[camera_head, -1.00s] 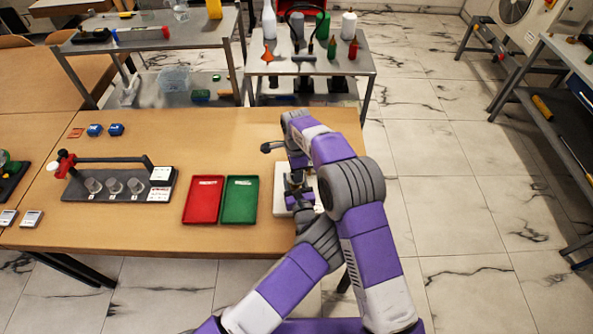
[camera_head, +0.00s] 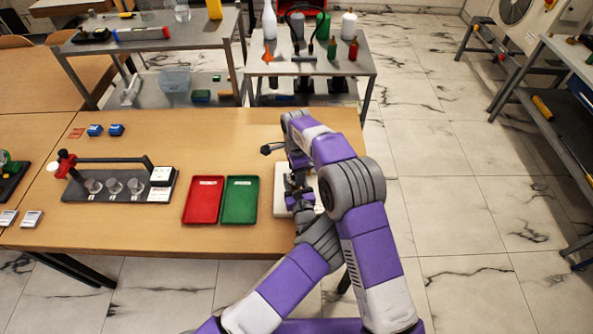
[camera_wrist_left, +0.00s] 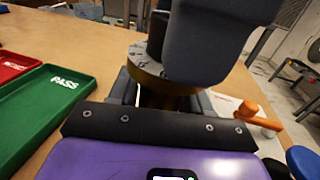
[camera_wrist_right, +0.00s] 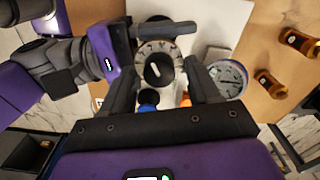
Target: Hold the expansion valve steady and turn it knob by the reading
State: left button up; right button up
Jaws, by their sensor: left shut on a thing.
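My left gripper (camera_wrist_left: 162,98) is shut on the valve's brass-coloured body (camera_wrist_left: 158,88) in the left wrist view. The dark right gripper covers the valve's top there. A round gauge (camera_wrist_right: 229,78) sits beside the knob; its exact reading is too small to tell. In the head view my arms mostly hide the rig.
The rig stands on a white base (camera_head: 280,198) near the table's right edge. A green PASS tray (camera_head: 240,200) and a red tray (camera_head: 203,200) lie left of it. An orange handle (camera_wrist_left: 258,119) sticks out close to my left gripper. Two brass fittings (camera_wrist_right: 298,42) lie near the gauge.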

jog(key=shift+r, duration=0.1)
notch_tip(320, 180, up, 12)
dwell(0.5)
pick_arm(q)
jog(key=o, duration=1.3)
jog(key=shift+s, duration=0.1)
